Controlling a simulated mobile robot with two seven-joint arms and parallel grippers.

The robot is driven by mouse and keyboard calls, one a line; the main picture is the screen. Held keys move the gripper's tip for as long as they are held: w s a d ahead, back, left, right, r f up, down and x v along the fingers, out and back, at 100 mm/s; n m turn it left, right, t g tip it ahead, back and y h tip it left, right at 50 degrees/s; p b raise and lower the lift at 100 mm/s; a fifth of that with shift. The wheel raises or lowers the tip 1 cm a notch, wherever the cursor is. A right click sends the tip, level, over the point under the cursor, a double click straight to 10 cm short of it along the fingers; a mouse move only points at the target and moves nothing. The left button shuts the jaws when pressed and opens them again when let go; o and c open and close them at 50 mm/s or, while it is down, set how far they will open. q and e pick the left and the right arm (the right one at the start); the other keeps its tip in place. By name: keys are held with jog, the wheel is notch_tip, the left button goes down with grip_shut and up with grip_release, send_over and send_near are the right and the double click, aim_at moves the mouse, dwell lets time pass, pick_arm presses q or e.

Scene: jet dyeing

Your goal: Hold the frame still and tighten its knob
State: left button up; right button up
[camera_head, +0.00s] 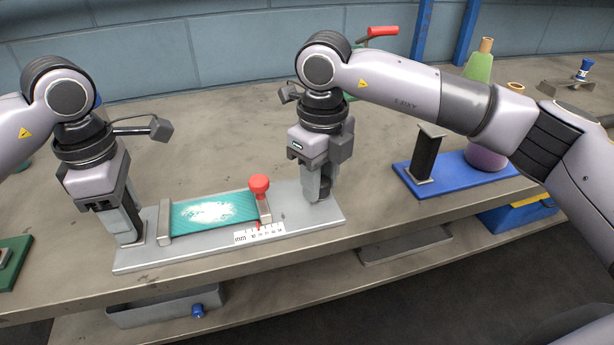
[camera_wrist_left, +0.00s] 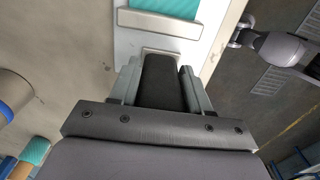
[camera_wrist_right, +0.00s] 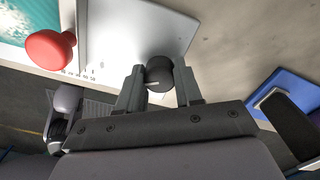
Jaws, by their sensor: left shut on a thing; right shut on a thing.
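The frame is a grey plate (camera_head: 205,250) on the bench, with teal cloth (camera_head: 215,211) stretched between two clamp bars. A red knob (camera_head: 259,186) stands above the right bar and also shows in the right wrist view (camera_wrist_right: 50,50). A scale strip (camera_head: 259,233) lies below it. My left gripper (camera_head: 130,232) is shut on a black upright handle (camera_wrist_left: 163,80) at the plate's left end. My right gripper (camera_head: 318,190) is shut around a round black knob (camera_wrist_right: 159,74) at the plate's right end. The fingers partly hide the handle and this knob.
A blue plate (camera_head: 470,180) with a black upright post (camera_head: 425,156) lies to the right. A green block (camera_head: 14,262) is at the left edge. A red-handled thing (camera_head: 382,31) is at the back. Bare bench (camera_head: 385,215) separates the two plates.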

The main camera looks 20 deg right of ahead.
jog(key=m, duration=0.5)
jog(key=shift+m, duration=0.4)
dwell(0.4)
jog(key=o, duration=1.1)
jog(key=shift+c, duration=0.2)
jog(key=shift+r, duration=0.1)
notch_tip(320, 180, up, 12)
pick_arm(q)
jog(key=o, duration=1.2)
jog(key=shift+c, duration=0.2)
